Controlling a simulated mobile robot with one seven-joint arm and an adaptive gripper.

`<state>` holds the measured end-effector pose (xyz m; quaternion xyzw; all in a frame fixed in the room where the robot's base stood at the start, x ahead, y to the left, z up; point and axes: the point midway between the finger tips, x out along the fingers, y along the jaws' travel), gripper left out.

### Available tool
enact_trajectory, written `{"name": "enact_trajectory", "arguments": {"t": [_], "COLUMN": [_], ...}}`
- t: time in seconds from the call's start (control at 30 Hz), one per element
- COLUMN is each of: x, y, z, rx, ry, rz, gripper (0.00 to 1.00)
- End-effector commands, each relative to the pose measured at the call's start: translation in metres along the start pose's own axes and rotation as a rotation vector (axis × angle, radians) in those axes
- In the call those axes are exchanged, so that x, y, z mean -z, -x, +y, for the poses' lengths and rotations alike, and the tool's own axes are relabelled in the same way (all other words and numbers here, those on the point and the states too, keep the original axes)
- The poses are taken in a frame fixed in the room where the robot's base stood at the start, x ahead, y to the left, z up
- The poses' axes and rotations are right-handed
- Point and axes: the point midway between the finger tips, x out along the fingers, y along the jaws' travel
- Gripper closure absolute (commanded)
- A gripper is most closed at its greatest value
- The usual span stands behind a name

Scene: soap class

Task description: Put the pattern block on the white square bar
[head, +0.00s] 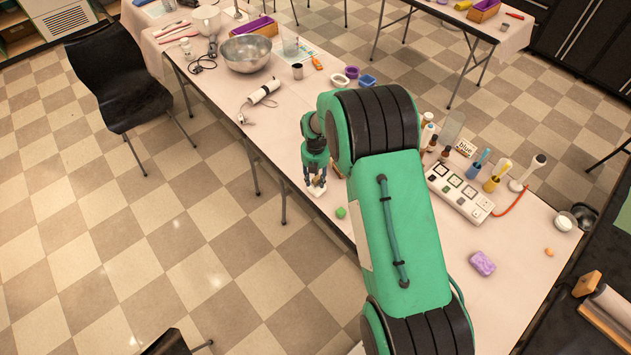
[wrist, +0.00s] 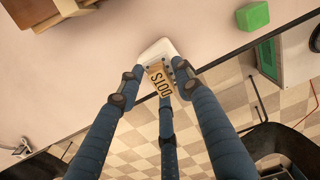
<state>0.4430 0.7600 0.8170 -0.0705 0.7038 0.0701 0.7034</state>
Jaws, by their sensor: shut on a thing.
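The pattern block (wrist: 160,80) is a small tan wooden block marked "DOTS". My gripper (wrist: 156,88) is shut on it, with its blue fingers around the block. In the head view my gripper (head: 316,182) is low at the table's left edge, and the block is mostly hidden between the fingers. The white square bar (wrist: 157,47) shows behind the block in the wrist view, close to the table edge. It also shows just under the fingers in the head view (head: 318,192). I cannot tell whether the block touches the bar.
A green block (head: 340,212) lies close by on the table (head: 400,320). A purple soap bar (head: 482,263) lies farther right. A grey-white panel (head: 458,192) with dark squares, bottles and a "blue" sign (head: 465,148) stand beyond my arm. A metal bowl (head: 247,53) stands farther back.

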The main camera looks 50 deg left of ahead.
Motion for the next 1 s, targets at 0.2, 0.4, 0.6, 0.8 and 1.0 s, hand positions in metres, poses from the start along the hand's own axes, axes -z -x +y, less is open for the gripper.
{"name": "enact_trajectory", "arguments": {"t": [0.2,0.4,0.6,0.8,1.0], "x": [0.0,0.0,0.0,0.0,0.0], "y": [-0.015,-0.016,-0.018,-0.019,-0.019], "z": [0.0,0.0,0.0,0.0,0.0], "rx": [0.0,0.0,0.0,0.0,0.0], "ry": [0.0,0.0,0.0,0.0,0.0], "rz": [0.0,0.0,0.0,0.0,0.0], "gripper": [0.89,0.89,0.89,0.46,0.46]}}
